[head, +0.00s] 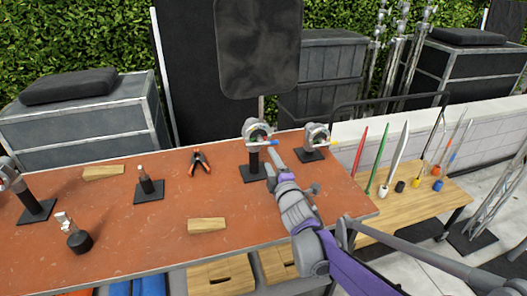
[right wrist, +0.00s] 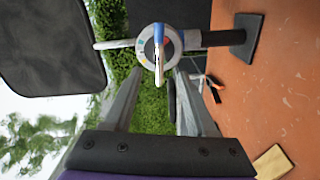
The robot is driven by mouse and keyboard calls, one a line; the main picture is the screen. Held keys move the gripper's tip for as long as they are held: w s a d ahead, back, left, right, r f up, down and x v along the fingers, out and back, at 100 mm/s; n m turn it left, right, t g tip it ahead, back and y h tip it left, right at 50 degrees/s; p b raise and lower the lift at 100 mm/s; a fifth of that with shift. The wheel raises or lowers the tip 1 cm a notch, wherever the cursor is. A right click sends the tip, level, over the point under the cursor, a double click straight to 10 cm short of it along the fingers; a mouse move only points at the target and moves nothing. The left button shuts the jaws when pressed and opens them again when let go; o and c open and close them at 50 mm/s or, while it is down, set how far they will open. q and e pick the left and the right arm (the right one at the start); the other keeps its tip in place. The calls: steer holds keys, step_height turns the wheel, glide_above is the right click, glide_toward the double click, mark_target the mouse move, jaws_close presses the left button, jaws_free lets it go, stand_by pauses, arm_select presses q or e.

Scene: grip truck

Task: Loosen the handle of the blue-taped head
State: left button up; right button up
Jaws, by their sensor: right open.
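The head with blue tape on its handle (head: 256,131) stands on a dark post with a black base near the table's back edge. It holds the rod of a large black flag. In the right wrist view the round head (right wrist: 147,50) and its handle with blue tape (right wrist: 158,36) lie ahead, between the fingertip lines. My right gripper (head: 271,153) reaches up to the head from the front right. In the right wrist view its two fingers (right wrist: 158,72) are apart with nothing clamped; contact with the handle cannot be told. My left gripper is out of view.
A second head (head: 316,136) stands close by on the right. The black flag (head: 258,48) hangs above. Orange pliers (head: 200,162), wood blocks (head: 207,225) and other stands (head: 148,185) are on the red table (head: 110,235). Its front middle has free room.

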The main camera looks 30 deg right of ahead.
mark_target(263, 145)
steer(key=w+d+m, duration=0.1)
steer(key=w+m, duration=0.1)
steer(key=w, duration=0.1)
steer(key=w+m, duration=0.1)
steer(key=w, duration=0.3)
steer(key=w+d+m, duration=0.1)
steer(key=w+m, duration=0.1)
steer(key=w, duration=0.1)
steer(key=shift+w+d+m, duration=0.2)
steer(key=shift+d+m, duration=0.1)
jaws_close()
